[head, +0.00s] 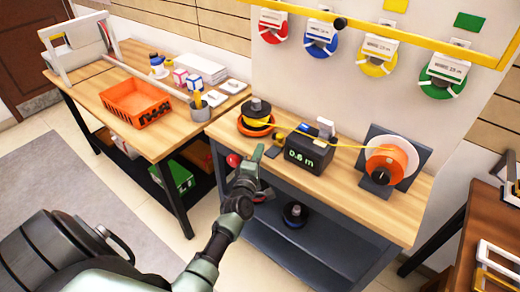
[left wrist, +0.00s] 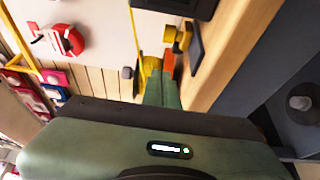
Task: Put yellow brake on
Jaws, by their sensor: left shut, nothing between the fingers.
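The yellow line runs from the black spool (head: 257,108) on its orange base (head: 254,127), past the dark meter (head: 309,150) reading 0.6 m, to the orange reel (head: 387,161) at the right. A red knob (head: 233,160) shows at the bench's front edge, just left of my left gripper (head: 257,153). I cannot tell for sure which part is the yellow brake. My left gripper is shut and empty, in front of the spool's base in the head view. In the left wrist view its green fingers (left wrist: 158,88) point towards yellow and orange parts (left wrist: 168,62). My right gripper is not in view.
The bench (head: 345,195) has free wood before the meter. A side table (head: 130,80) holds an orange crate (head: 135,104) and a grey cup (head: 199,110). Coloured reels hang on the wall, among them a yellow one (head: 376,68). Another dark spool (head: 295,214) stands on the lower shelf.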

